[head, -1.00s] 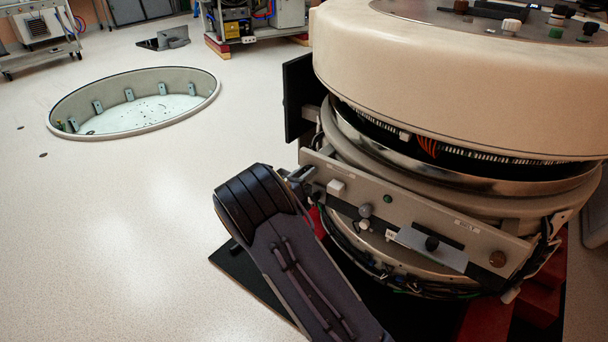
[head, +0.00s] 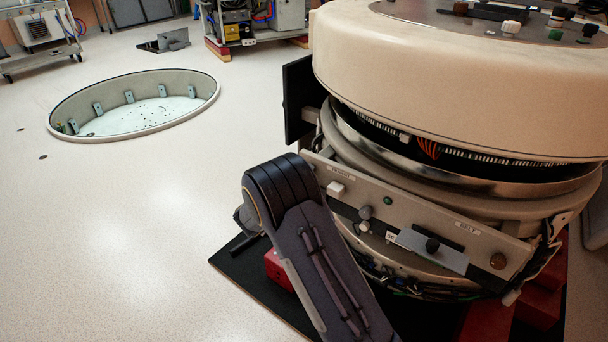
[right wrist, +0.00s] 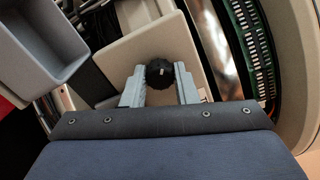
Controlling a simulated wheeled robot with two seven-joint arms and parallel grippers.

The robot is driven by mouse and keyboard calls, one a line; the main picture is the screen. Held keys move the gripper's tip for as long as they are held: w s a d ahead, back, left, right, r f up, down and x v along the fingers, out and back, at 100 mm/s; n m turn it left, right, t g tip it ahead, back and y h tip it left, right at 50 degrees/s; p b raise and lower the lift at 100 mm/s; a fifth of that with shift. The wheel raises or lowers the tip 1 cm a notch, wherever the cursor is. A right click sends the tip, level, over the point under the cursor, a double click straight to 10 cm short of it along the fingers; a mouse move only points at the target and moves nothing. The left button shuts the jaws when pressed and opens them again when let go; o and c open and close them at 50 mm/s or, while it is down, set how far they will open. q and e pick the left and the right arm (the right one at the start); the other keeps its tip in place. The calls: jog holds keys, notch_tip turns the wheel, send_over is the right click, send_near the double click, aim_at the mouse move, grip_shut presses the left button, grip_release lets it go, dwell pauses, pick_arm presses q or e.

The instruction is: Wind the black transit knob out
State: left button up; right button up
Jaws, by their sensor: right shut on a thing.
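The black transit knob (right wrist: 160,72), with a small white mark on its face, sits between my right gripper's fingertips (right wrist: 159,80) in the right wrist view. The two grey fingers are shut on it from both sides. A beige plate (right wrist: 143,48) lies behind the knob; I cannot tell whether the knob is still seated in it. In the head view my right arm covers the lower left part of the beige panel (head: 455,228) on the round machine, and the right gripper and held knob are hidden there. My left gripper is not in view.
A grey open bin (right wrist: 40,45) is close in the wrist view. Floor at left is clear before a round pit (head: 135,130).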

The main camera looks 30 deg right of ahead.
jog(key=shift+n+p, duration=5.5)
jog(key=shift+n, duration=7)
jog(key=shift+f, duration=0.1)
jog(key=o, duration=1)
jog(key=shift+a, duration=0.1)
jog(key=p+v, duration=0.1)
jog(key=v, duration=0.6)
jog(key=shift+s+a, duration=0.15)
jog(key=shift+a, duration=0.2)
